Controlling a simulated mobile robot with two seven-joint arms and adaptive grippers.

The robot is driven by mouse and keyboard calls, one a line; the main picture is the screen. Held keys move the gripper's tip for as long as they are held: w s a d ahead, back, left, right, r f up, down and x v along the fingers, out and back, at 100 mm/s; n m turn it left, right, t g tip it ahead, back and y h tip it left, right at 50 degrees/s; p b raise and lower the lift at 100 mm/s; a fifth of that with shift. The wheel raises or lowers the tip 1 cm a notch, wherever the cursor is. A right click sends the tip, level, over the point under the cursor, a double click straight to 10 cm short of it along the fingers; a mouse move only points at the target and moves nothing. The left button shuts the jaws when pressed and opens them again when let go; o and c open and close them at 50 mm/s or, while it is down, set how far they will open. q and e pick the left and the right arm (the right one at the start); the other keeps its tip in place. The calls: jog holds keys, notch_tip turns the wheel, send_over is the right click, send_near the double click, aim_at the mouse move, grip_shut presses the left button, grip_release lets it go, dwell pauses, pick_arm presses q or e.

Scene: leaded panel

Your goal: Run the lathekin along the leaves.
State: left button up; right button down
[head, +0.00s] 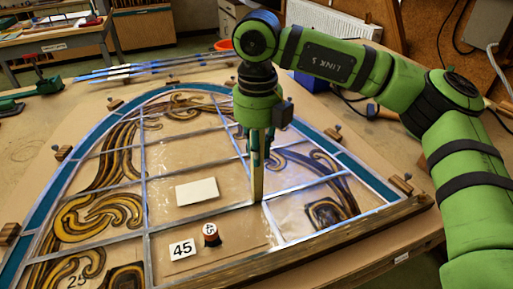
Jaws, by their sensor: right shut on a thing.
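The leaded panel, an arched window of painted and clear glass in grey lead strips, lies flat on the bench. The lead leaves (147,180) run as long lines and cross bars between the panes. My right gripper (258,148) points down over the middle of the panel, shut on the lathekin (258,182), a slim pale tan stick held upright. The lathekin's lower tip is at or just above a lead strip near a crossing; I cannot tell whether it touches. The gripper hides part of the upper panel. My left gripper is not in view.
A white card (197,191), a "45" label (182,249) and a small dark, red-topped object (211,235) lie on the panel. Wooden blocks (63,153) edge the arch; a wooden batten (330,238) borders the front.

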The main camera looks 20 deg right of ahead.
notch_tip(320, 180, up, 5)
jog(key=p, duration=0.3)
dwell(1.0)
